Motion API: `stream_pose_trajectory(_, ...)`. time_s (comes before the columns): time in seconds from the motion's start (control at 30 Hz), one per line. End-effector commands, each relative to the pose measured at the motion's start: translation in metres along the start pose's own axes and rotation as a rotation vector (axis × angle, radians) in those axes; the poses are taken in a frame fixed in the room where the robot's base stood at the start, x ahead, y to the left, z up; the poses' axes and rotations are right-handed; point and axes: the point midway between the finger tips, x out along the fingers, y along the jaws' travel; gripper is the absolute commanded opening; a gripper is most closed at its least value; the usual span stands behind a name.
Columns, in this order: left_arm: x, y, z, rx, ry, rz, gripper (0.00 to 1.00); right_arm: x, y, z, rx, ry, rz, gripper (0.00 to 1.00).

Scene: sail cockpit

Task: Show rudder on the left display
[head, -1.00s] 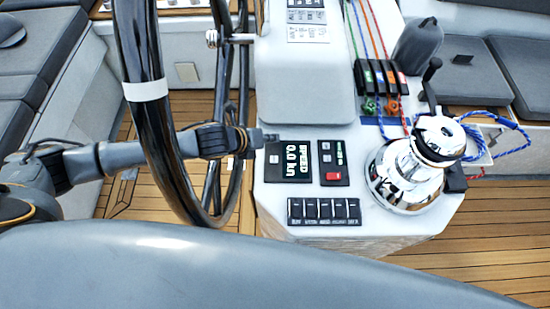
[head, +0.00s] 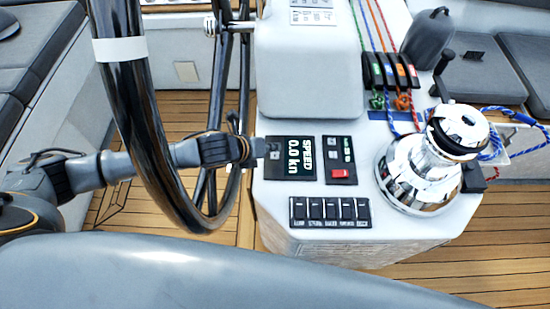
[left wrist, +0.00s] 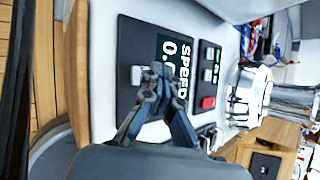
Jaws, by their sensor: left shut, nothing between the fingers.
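The left display (head: 301,158) is a dark panel on the white console and reads SPEED 0.0 kn. It also shows in the left wrist view (left wrist: 172,48). A small pale button (left wrist: 137,75) sits on the panel beside the screen; in the head view it is at the panel's left side (head: 275,145). My left gripper (head: 262,148) is shut and empty, with its fingertips at the panel's left edge, close to the button. In the left wrist view its fingertips (left wrist: 158,74) overlap the panel near the button. I cannot tell whether they touch it. My right gripper is not in view.
The black steering wheel (head: 139,120) crosses in front of my left arm. Right of the display are a panel with a red button (head: 340,174) and a chrome winch (head: 415,170). A row of black switches (head: 330,212) lies below. Coloured ropes and clutches (head: 390,72) are behind.

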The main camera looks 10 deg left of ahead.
Motion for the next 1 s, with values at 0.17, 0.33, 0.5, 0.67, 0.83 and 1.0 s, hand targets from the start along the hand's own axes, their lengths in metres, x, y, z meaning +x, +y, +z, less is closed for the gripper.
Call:
stream_pose_trajectory(0.17, 0.0049, 0.0033, -0.0036, -0.001, 0.000, -0.001, 0.00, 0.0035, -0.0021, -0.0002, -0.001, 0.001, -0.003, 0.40)
stream_pose_trajectory(0.33, 0.0045, 0.0031, -0.0033, 0.000, 0.000, -0.001, 0.00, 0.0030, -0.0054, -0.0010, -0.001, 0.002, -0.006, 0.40)
stream_pose_trajectory(0.5, 0.0045, 0.0031, -0.0032, 0.000, 0.000, -0.001, 0.00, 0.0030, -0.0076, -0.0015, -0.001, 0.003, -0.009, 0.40)
stream_pose_trajectory(0.67, 0.0045, 0.0031, -0.0031, 0.000, 0.000, 0.000, 0.00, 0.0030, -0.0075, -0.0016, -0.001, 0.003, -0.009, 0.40)
stream_pose_trajectory(0.83, 0.0045, 0.0031, -0.0031, 0.000, 0.000, 0.000, 0.00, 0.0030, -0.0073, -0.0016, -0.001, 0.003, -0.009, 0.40)
stream_pose_trajectory(1.0, 0.0044, 0.0032, -0.0030, 0.000, 0.000, 0.000, 0.00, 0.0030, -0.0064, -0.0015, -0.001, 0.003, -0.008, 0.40)
